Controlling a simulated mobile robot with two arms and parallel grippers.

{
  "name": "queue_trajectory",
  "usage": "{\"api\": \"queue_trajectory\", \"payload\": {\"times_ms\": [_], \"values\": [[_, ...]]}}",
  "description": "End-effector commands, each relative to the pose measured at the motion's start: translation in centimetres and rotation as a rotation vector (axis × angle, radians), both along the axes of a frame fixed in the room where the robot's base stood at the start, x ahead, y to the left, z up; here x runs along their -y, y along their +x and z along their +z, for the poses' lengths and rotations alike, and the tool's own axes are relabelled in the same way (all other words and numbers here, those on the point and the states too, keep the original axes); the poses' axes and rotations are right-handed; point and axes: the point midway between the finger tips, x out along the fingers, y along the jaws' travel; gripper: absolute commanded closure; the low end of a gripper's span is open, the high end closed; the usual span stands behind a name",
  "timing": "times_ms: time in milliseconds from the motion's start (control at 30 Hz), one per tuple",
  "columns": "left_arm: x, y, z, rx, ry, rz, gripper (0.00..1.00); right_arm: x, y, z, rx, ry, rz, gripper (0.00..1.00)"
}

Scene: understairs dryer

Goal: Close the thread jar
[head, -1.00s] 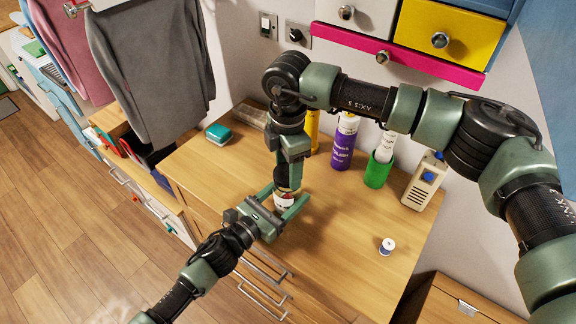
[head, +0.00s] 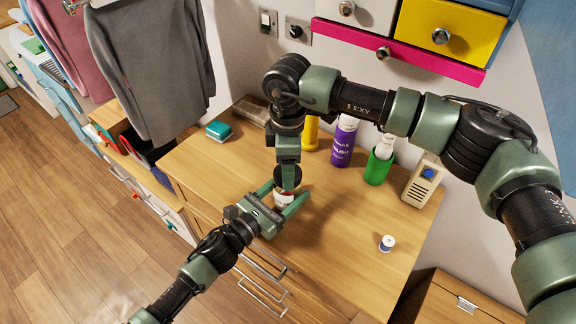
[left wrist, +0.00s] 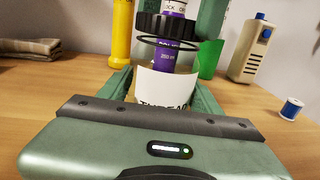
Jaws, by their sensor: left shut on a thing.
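The thread jar (head: 284,199) stands on the wooden desk, with a white label that also shows in the left wrist view (left wrist: 163,88). My left gripper (head: 290,200) is shut around the jar from the front, one finger on each side. My right gripper (head: 288,180) points down from above and is shut on the black ribbed lid (left wrist: 166,28). The lid is over the jar's mouth. In the left wrist view a gap separates the lid from the jar, with a thin dark ring (left wrist: 152,41) below the lid. My fingers partly hide the jar.
A blue-and-white thread spool (head: 387,243) stands to the right. Behind are a yellow tube (head: 311,132), a purple can (head: 343,142), a green cup (head: 378,168) and a beige radio (head: 422,182). A teal box (head: 218,131) lies back left. The desk's right front is clear.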

Motion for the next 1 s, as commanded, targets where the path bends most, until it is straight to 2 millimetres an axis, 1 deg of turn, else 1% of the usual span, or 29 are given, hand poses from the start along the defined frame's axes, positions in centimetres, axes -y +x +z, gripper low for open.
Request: {"api": "queue_trajectory", "payload": {"times_ms": [67,200,400,533,800,833,867,900,1000], "values": [[0.0,0.0,0.0,0.000,0.000,0.000,1.00,-0.7,-0.3,-0.1,0.000,0.008,-0.127,0.78],[0.1,-0.1,0.0,-0.001,0.001,-0.001,1.00,-1.4,-0.3,0.2,0.007,0.017,-0.247,0.78],[0.2,-0.2,-0.1,-0.001,0.001,-0.005,1.00,-0.9,-0.2,0.2,0.002,0.016,-0.386,0.78],[0.3,-0.2,-0.1,-0.001,0.001,-0.006,1.00,-0.4,-0.1,0.2,0.001,0.011,-0.426,0.78],[0.3,-0.2,-0.1,0.000,0.001,-0.006,1.00,-0.3,0.0,0.1,0.002,0.009,-0.428,0.78],[0.3,-0.2,-0.1,0.000,0.001,-0.006,1.00,-0.3,0.0,0.1,0.002,0.009,-0.428,0.33],[0.3,-0.2,-0.1,0.000,0.001,-0.006,1.00,-0.3,0.0,0.1,0.002,0.008,-0.429,0.25],[0.2,-0.2,-0.1,-0.001,0.001,-0.006,1.00,-0.2,0.0,0.1,0.002,0.007,-0.429,0.20],[0.2,-0.2,-0.1,-0.001,0.001,-0.004,1.00,-0.2,0.0,0.1,0.002,0.005,-0.429,0.20]]}}
